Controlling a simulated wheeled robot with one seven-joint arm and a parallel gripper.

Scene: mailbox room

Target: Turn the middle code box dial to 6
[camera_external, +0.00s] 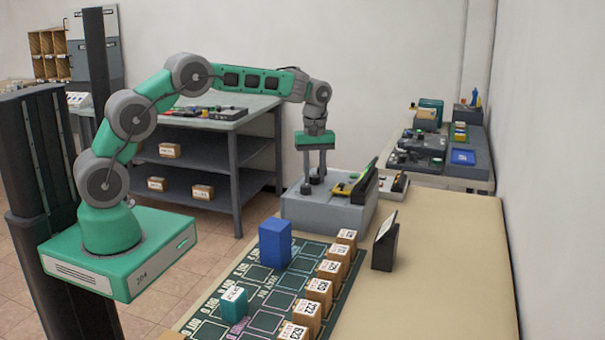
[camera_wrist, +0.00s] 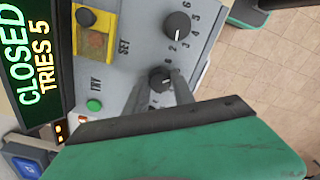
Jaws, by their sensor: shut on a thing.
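The grey code box (camera_external: 318,212) stands at the far end of the tan table, with a tilted display (camera_external: 364,181). In the wrist view the display (camera_wrist: 30,62) reads CLOSED and TRIES 5. One black dial (camera_wrist: 177,24) is uncovered, with numbers around it. A second black dial (camera_wrist: 160,78), seemingly the middle one, sits between the fingers of my gripper (camera_wrist: 163,86), which is shut on it. Its pointer and most of its numbers are hidden or blurred. Any further dial is hidden by my gripper. In the external view my gripper (camera_external: 314,182) points down onto the box top.
A yellow-framed switch (camera_wrist: 94,42) marked SET and a green TRY button (camera_wrist: 94,104) sit beside the dials. A dark upright display stand (camera_external: 386,246), a blue block (camera_external: 275,243), a teal block (camera_external: 234,303) and several labelled boxes (camera_external: 319,290) stand nearer on the table.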

